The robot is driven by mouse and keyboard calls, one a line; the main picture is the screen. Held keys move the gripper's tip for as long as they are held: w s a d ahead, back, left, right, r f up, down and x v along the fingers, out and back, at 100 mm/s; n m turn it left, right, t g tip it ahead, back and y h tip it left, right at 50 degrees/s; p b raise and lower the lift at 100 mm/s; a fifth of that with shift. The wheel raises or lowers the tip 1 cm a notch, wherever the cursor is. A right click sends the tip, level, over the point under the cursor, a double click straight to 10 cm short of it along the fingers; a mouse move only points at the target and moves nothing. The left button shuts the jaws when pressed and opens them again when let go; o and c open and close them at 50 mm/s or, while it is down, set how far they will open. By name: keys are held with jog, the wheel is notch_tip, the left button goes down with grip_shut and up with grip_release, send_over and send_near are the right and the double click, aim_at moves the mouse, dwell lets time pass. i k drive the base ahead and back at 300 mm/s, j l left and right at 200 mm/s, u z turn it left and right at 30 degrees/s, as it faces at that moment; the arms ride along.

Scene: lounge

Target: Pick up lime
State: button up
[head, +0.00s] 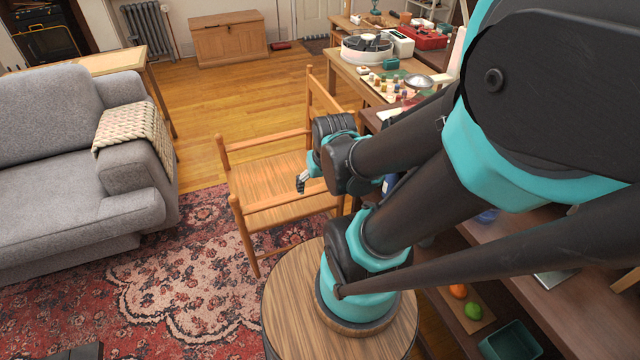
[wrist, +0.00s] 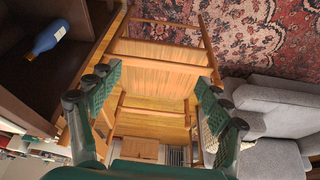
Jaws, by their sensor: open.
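The lime (head: 473,311) is a small green fruit low on a dark shelf at the lower right of the head view. It lies on a light brown board beside an orange fruit. The lime does not show in the wrist view. My gripper (head: 302,182) is over the wooden armchair, well up and left of the lime. In the wrist view my gripper (wrist: 158,98) has its two green-padded fingers wide apart, with nothing between them.
The wooden armchair (head: 270,184) stands below my gripper. A teal bin (head: 510,342) is near the lime. A blue bottle (wrist: 48,40) lies on a dark shelf in the wrist view. A grey sofa (head: 55,170) stands left; the patterned rug (head: 180,290) has free room.

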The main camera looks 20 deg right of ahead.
aim_at(473, 310)
jog(key=k+j, duration=0.3)
jog(key=k+j+z, duration=0.5)
jog(key=k+z, duration=0.25)
jog(key=z, duration=1.1)
jog(key=k+l, duration=0.15)
jog(key=l, duration=0.2)
jog(key=k+l+u, duration=0.15)
jog(key=l, duration=0.2)
jog(key=k+l, duration=0.15)
jog(key=l, duration=0.15)
jog(key=k+l+u, duration=0.1)
jog(key=l, duration=0.25)
jog(key=i+l, duration=0.3)
jog(key=l, duration=0.25)
